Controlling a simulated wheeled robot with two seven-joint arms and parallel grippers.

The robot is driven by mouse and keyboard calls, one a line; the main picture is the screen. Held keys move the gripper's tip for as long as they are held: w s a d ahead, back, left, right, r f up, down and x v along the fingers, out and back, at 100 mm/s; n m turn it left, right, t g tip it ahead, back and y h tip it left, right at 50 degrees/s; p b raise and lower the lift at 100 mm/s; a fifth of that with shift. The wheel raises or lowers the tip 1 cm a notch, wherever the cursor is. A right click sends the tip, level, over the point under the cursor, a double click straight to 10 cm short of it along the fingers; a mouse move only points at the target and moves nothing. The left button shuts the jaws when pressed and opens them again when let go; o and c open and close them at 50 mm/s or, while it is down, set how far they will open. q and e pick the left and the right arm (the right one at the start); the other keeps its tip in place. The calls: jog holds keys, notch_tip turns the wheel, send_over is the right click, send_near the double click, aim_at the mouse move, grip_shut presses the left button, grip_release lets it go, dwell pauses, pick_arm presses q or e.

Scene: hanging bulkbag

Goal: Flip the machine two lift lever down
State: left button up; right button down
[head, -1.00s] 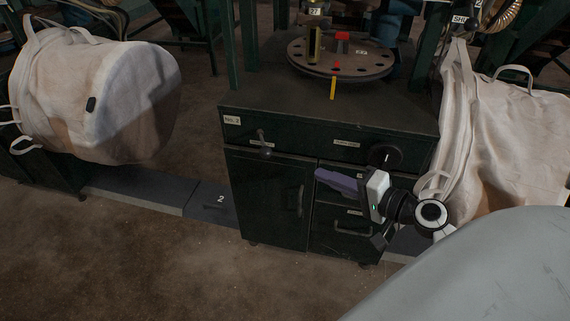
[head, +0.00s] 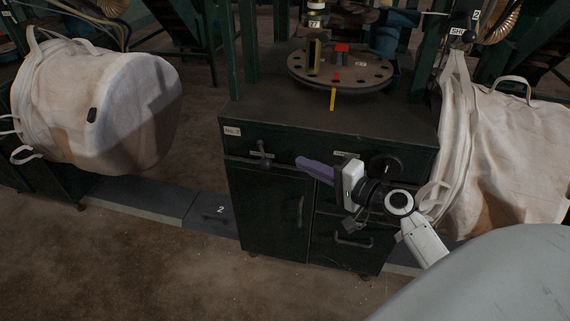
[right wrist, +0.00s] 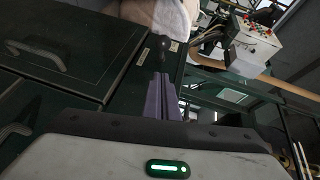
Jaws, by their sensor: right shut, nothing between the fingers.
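The machine two cabinet (head: 266,195) is dark green with a "No. 2" label at its upper left. A small dark lever (head: 263,153) with a round knob is on its front, beside a pale label; whether it is up or down I cannot tell clearly. My right gripper (head: 301,162) has purple fingers, shut and empty. They point left toward the lever, a short gap to its right. In the right wrist view the shut fingers (right wrist: 161,88) point at a dark knob (right wrist: 165,47) beyond them, likely the lever. My left gripper is out of view.
A black round handwheel (head: 386,165) is on the cabinet front behind my right wrist. A round turntable (head: 341,70) sits on top. Pale bulk bags hang at the left (head: 95,100) and right (head: 510,150). Floor in front is clear.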

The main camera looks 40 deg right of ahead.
aim_at(263, 155)
pick_arm(q)
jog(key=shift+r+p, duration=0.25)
jog(key=shift+p, duration=0.05)
pick_arm(e)
jog(key=w+a, duration=0.2)
jog(key=w+a+f, duration=0.1)
jog(key=w, duration=0.1)
jog(key=shift+w+a, duration=0.15)
jog(key=shift+a, duration=0.25)
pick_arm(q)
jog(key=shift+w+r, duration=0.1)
pick_arm(e)
jog(key=shift+a, duration=0.1)
